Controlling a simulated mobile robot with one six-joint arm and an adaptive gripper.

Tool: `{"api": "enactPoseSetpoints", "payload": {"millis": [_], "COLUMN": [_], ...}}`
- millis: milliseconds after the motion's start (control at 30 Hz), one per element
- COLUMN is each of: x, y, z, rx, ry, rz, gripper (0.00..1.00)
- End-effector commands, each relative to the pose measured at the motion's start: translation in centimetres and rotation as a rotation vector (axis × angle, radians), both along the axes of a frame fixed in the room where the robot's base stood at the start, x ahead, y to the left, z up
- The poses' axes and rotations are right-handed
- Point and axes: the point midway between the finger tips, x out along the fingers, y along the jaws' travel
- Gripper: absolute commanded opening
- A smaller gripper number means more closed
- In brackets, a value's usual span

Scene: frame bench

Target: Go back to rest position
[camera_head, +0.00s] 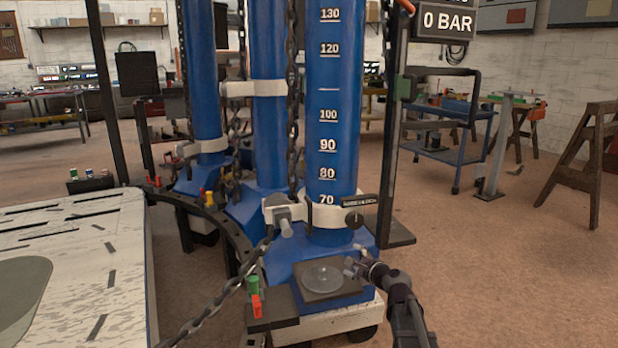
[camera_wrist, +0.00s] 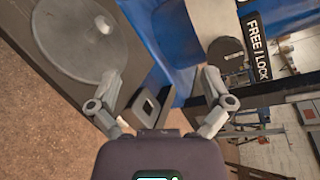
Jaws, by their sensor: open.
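My gripper (camera_head: 360,266) is at the lower middle of the head view, at the end of my dark arm. It is just right of a round grey disc (camera_head: 322,278) on a dark square plate (camera_head: 342,291) at the foot of the front blue column. In the wrist view my gripper (camera_wrist: 165,84) has its two grey fingers spread wide, with nothing held between them. The disc (camera_wrist: 75,38) lies to the left of the fingers there. A round dark knob (camera_wrist: 225,52) by a "FREE / LOCK" label (camera_wrist: 257,45) is beyond the right finger.
Blue columns (camera_head: 333,150) with white clamps and hanging chains (camera_head: 215,305) stand close by. A small block with green and red pegs (camera_head: 255,296) is left of the disc. A white slotted table (camera_head: 125,240) is at left. Open brown floor (camera_head: 480,270) lies at right, before a wooden trestle (camera_head: 590,150).

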Motion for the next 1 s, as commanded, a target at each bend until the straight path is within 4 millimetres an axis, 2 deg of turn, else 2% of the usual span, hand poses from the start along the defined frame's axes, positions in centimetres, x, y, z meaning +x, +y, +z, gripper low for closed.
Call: {"api": "enactPoseSetpoints", "payload": {"millis": [33, 200, 400, 700, 1000], "x": [-1.4, -5.6, -11.1, -19.4, -24.2], "y": [0.9, 3.0, 3.6, 1.2, -1.6], "z": [-0.7, -4.0, -7.8, -12.0, -13.1], "rx": [-0.090, -0.413, -0.761, -1.182, -1.370], "ry": [0.003, 0.017, 0.060, 0.178, 0.286], "rz": [0.057, 0.271, 0.538, 0.950, 1.201], "gripper": [1.00, 1.00, 1.00, 1.00, 1.00]}}
